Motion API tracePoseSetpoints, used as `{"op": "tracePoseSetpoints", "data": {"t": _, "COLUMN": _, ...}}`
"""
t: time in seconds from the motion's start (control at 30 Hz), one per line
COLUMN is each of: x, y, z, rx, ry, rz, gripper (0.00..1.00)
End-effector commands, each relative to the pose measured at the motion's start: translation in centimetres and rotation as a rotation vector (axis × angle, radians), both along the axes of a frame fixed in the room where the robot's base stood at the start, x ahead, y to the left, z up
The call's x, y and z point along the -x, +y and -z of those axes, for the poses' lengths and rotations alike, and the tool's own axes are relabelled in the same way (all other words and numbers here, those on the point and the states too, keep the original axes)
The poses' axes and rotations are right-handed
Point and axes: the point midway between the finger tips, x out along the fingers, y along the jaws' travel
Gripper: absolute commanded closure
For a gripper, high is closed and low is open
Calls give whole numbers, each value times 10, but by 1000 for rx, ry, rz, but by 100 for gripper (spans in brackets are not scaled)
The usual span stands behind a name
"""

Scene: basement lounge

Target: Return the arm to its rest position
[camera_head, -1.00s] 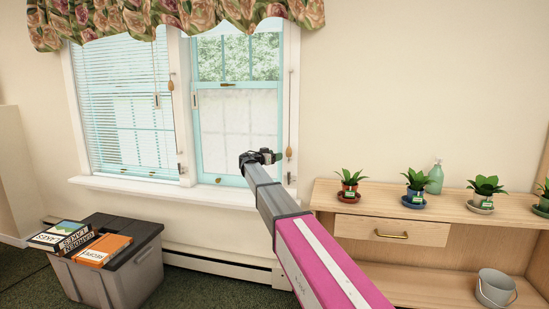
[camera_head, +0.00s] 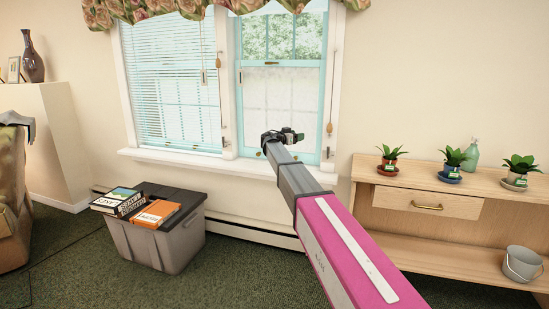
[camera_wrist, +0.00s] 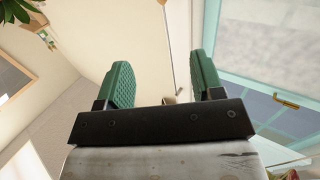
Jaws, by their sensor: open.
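My arm, pink and grey, reaches forward from the lower right in the head view. My gripper (camera_head: 284,137) is at its far end, in front of the window (camera_head: 279,90). In the wrist view my gripper (camera_wrist: 160,88) shows two green finger pads standing well apart. Nothing is between them. The wrist view looks past the fingers at a pale wall and part of the window frame.
A grey lidded bin (camera_head: 158,244) with books (camera_head: 155,213) on top stands on the carpet at left. A wooden shelf unit (camera_head: 385,220) with potted plants, a green bottle (camera_head: 472,153) and a grey bucket (camera_head: 521,264) is at right. A sofa edge (camera_head: 12,195) shows far left.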

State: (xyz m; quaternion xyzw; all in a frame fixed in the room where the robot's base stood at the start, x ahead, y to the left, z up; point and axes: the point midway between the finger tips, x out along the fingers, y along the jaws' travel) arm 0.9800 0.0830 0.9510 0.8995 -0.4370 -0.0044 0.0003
Motion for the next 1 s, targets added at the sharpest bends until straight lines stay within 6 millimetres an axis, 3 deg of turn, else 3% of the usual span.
{"op": "tracePoseSetpoints", "data": {"t": 0.37, "x": 37, "y": -28, "z": 52, "rx": -43, "ry": 160, "rz": 19, "gripper": 39}}
{"op": "tracePoseSetpoints", "data": {"t": 0.57, "x": 71, "y": -49, "z": 97, "rx": -85, "ry": 304, "rz": 23, "gripper": 39}}
{"op": "tracePoseSetpoints", "data": {"t": 0.77, "x": 133, "y": -78, "z": 164, "rx": -160, "ry": 537, "rz": 7, "gripper": 39}}
{"op": "tracePoseSetpoints", "data": {"t": 1.0, "x": 252, "y": -107, "z": 266, "rx": -315, "ry": 920, "rz": -105, "gripper": 39}}
